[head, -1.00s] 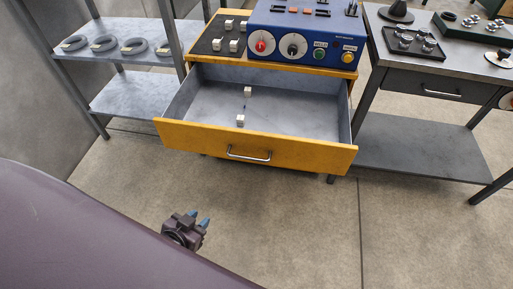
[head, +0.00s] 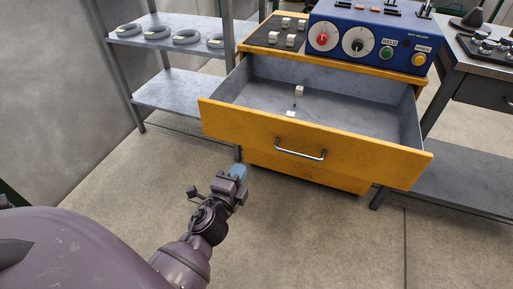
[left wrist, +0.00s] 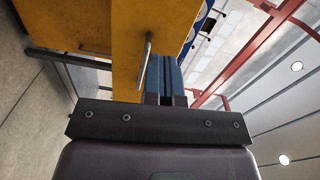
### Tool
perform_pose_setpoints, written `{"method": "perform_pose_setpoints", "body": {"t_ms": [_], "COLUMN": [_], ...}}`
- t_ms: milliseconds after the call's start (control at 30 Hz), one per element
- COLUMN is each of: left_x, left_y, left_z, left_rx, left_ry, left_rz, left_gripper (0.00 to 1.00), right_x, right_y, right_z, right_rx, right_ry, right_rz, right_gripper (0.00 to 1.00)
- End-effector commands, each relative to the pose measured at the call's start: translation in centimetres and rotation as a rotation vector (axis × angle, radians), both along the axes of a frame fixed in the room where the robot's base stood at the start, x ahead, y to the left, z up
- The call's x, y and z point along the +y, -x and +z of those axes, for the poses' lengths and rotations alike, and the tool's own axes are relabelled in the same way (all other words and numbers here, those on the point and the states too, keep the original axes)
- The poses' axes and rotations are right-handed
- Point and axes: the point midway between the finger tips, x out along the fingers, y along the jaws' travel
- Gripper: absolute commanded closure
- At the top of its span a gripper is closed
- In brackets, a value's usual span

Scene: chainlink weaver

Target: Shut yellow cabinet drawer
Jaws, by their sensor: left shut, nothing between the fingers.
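The yellow cabinet drawer (head: 250,128) is pulled well out of its cabinet in the head view. Its front has a silver bar handle (head: 301,153). Inside lie two small white pieces (head: 299,91). My left gripper (head: 238,172), with blue fingertips, is shut and empty, below and to the left of the handle, in front of the drawer face. In the left wrist view, the shut blue fingers (left wrist: 172,80) point toward the yellow drawer front (left wrist: 128,50), with the handle (left wrist: 146,62) just left of them. I cannot tell whether they touch it. My right gripper is not in view.
A blue control box (head: 370,38) with knobs and buttons stands on the cabinet top, beside several white pieces on a black mat. A grey shelf (head: 180,90) with several rings stands at left. A metal table (head: 480,75) stands at right. The floor in front is open.

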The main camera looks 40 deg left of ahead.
Motion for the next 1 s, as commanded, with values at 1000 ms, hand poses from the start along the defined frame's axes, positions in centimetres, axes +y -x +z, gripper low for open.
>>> {"method": "perform_pose_setpoints", "body": {"t_ms": [1000], "left_x": [3.2], "left_y": [-12.9], "left_z": [-0.4], "left_rx": [0.004], "left_ry": [-0.085], "left_rz": [0.0], "left_gripper": [1.0], "right_x": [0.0], "right_y": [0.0], "right_z": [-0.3], "right_rx": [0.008], "right_ry": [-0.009], "right_rz": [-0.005], "right_gripper": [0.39]}}
